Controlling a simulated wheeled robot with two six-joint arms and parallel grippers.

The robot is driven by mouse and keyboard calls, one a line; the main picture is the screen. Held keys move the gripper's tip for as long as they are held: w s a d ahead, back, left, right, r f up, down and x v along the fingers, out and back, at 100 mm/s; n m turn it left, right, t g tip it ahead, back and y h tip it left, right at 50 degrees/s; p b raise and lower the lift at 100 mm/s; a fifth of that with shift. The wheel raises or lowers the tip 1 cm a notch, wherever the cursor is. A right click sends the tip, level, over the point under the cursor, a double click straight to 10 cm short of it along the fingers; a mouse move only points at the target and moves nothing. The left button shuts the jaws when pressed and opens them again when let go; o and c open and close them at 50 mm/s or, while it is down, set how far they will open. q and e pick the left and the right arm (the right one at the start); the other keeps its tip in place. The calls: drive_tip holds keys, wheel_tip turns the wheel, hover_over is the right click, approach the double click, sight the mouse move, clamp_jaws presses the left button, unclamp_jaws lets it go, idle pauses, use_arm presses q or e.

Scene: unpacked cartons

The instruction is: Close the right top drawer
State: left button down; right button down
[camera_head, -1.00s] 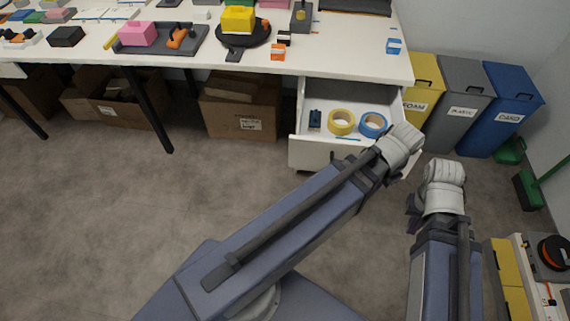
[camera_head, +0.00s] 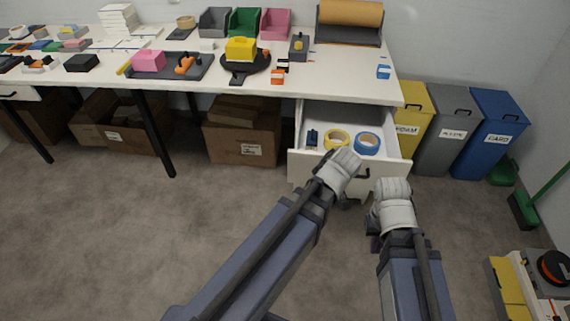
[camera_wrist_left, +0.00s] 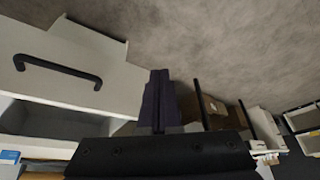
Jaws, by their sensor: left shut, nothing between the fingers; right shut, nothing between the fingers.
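The right top drawer (camera_head: 397,146) is white and stands pulled out under the right end of the table. It holds a yellow tape roll (camera_head: 337,139), a blue tape roll (camera_head: 367,143) and a small dark blue item (camera_head: 312,138). Its front and black handle (camera_wrist_left: 60,72) show in the left wrist view. My left gripper (camera_wrist_left: 158,100) is shut and empty, beside the drawer front in that view; contact cannot be told. In the head view my left wrist covers part of the drawer front. My right gripper (camera_head: 373,234) is shut, low and right of the drawer front, partly hidden by its wrist.
Yellow, grey (camera_head: 447,130) and blue (camera_head: 490,135) bins stand right of the drawer. A cardboard box (camera_head: 240,145) sits under the table to its left. A green broom (camera_head: 524,208) stands at the right. The grey floor before the drawer is clear except for my arms.

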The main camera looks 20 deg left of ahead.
sight(291, 161)
use_arm(q)
drive_tip(key=w+a+r+n+t+y, duration=0.25)
drive_tip(key=w+a+n, duration=0.3)
drive_tip(key=n, duration=0.35)
drive_tip(key=shift+g+h, duration=0.25)
drive_tip(key=shift+g, duration=0.2)
drive_tip(key=shift+w+a+f+b, duration=1.7)
drive_tip(key=shift+w+f+b, duration=0.05)
drive_tip(key=shift+f+b, duration=0.2)
drive_tip(key=shift+w+a+f+b, duration=1.65)
drive_tip(key=shift+w+f+b, duration=0.1)
drive_tip(key=shift+f+b, duration=0.15)
